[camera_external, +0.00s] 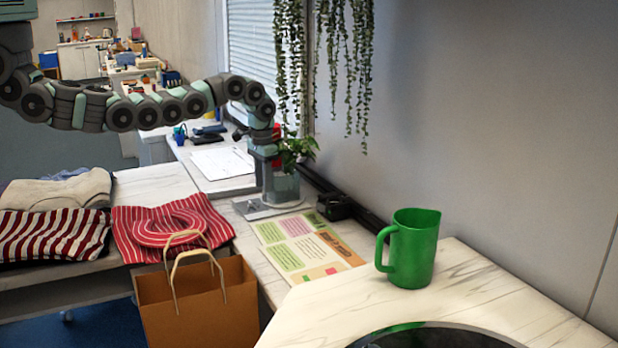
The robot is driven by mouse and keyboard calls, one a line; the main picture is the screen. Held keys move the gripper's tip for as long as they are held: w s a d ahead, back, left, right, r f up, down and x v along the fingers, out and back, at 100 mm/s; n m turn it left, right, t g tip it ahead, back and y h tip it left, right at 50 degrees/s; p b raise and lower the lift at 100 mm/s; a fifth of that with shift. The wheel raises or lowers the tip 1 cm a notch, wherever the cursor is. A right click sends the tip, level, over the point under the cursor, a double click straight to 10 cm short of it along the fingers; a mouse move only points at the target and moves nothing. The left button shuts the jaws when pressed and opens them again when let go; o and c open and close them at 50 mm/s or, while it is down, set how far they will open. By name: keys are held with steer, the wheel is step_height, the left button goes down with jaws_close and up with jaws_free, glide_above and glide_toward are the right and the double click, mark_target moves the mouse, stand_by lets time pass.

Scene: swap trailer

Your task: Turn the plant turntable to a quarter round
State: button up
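The plant turntable (250,211) shows as a flat grey plate on the white marbled counter beside the wall. A grey-green pot-like body (287,189) stands on it, and green leaves (298,150) show above, to the right of my gripper. My gripper (267,183) points down at the left side of this body, low over the plate. My wrist hides part of the plant and pot. The fingers are small and blend with the pot, so I cannot tell whether they touch it or how far apart they are.
A dark box (334,207) and a printed sheet (305,245) lie close by on the right and front. A green mug (414,250) stands on the front counter. A paper bag (200,305) and folded striped cloths (170,228) are left. Vines (289,60) hang above.

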steer(key=shift+f+b, duration=0.65)
steer(key=shift+f, duration=1.1)
jaws_close()
